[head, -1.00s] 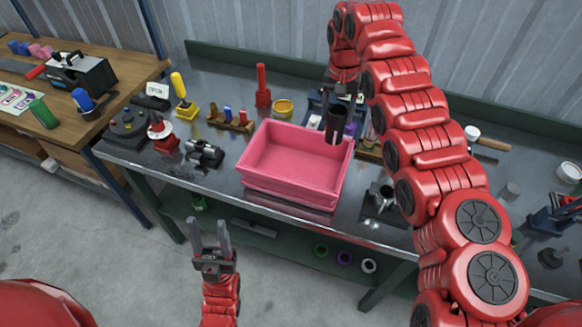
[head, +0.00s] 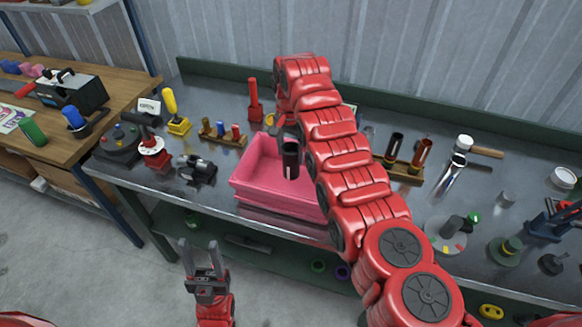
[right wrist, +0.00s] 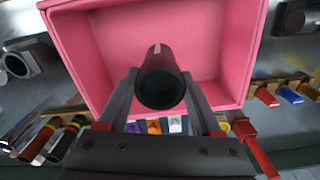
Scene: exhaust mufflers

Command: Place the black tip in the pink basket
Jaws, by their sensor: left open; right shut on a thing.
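The black tip (head: 291,160) is a dark open tube. My right gripper (head: 286,136) is shut on it and holds it over the pink basket (head: 262,195) in the head view. In the right wrist view, the black tip (right wrist: 160,80) sits between the fingers of my right gripper (right wrist: 160,100), with the pink basket (right wrist: 95,60) behind it. The tip's height above the basket floor is hard to tell. My right arm hides the basket's right part in the head view. My left gripper (head: 203,262) is open and empty, low in front of the table.
A small wooden rack (head: 222,134) with coloured pieces and a red upright tool (head: 254,100) stand behind the basket. A black clamp-like part (head: 197,169) lies left of it. Another rack with dark and orange tubes (head: 408,165) stands right of my arm.

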